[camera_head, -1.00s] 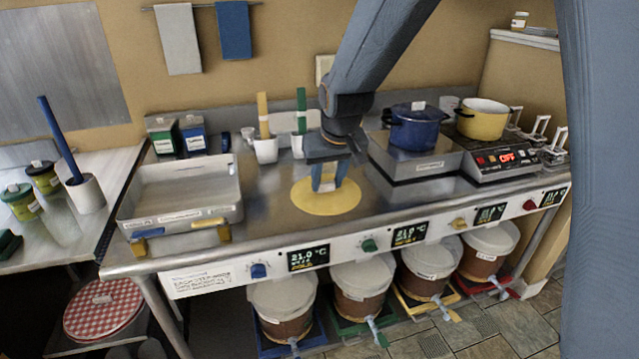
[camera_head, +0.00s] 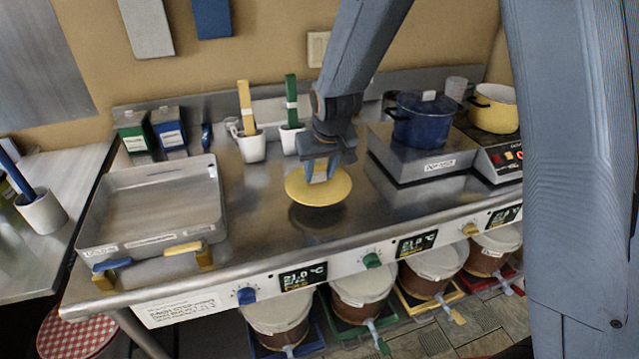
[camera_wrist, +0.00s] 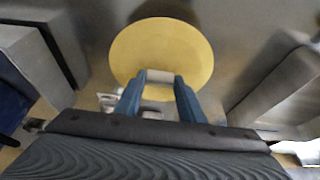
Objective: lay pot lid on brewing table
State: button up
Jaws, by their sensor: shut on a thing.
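The pot lid (camera_head: 318,190) is a round yellow disc. My gripper (camera_head: 319,172) is shut on the knob at its top and points down. The lid hangs roughly level a little above the brewing table (camera_head: 262,215), with a dark shadow or reflection on the steel under it. In the wrist view the lid (camera_wrist: 160,50) shows beyond the fingers (camera_wrist: 160,82), which close on a pale knob. The lid's underside is hidden.
A steel tray (camera_head: 82,235) stands left of the lid. The blue pot (camera_head: 420,125) on a raised block and the yellow pot (camera_head: 495,112) on a hob stand to the right. White cups (camera_head: 252,148) with paddles stand behind. Bare steel surrounds the lid.

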aim_at(320, 185)
jog(key=shift+f+p, duration=0.5)
jog(key=shift+f, duration=1.75)
jog(key=o, duration=1.1)
jog(key=shift+f, duration=0.1)
jog(key=b+v, duration=0.3)
jog(key=v, duration=0.9)
jog(key=s+d+f+m+g+h, duration=0.1)
jog(key=s+d+f+m+g, duration=0.2)
jog(key=s+d, duration=1.2)
notch_tip(320, 185, down, 2)
jog(key=shift+s+d+f, duration=0.2)
jog(key=shift+s+d, duration=0.1)
jog(key=shift+s, duration=0.9)
